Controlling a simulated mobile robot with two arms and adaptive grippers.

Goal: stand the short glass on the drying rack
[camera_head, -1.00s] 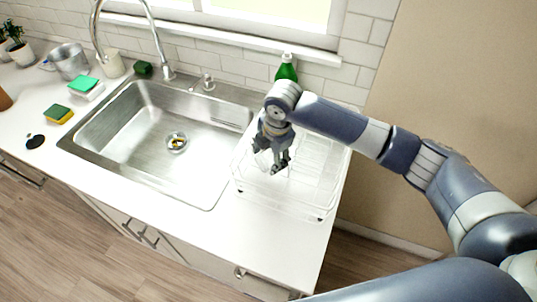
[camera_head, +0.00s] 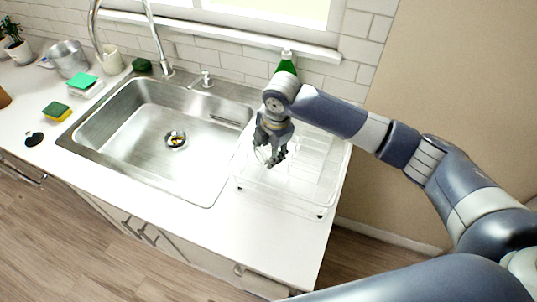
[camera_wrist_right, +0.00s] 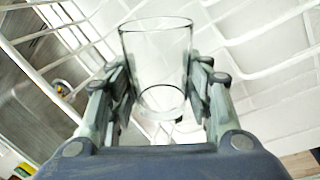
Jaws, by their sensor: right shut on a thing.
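The short glass (camera_wrist_right: 157,62) is clear and stands between the fingers of my right gripper (camera_wrist_right: 158,105) in the right wrist view. The gripper is shut on it, with a finger on each side. In the head view my right gripper (camera_head: 270,152) is over the left part of the white wire drying rack (camera_head: 310,195); the glass is hard to make out there. The rack's wires (camera_wrist_right: 255,42) show behind the glass in the wrist view. I cannot tell whether the glass touches the rack. My left gripper is not in view.
The steel sink (camera_head: 110,165) lies left of the rack. A green bottle (camera_head: 287,66) stands behind my right wrist by the wall. A sponge (camera_head: 57,112), a metal pot (camera_head: 68,58) and a white mug (camera_head: 111,62) are far left. The counter in front of the rack is clear.

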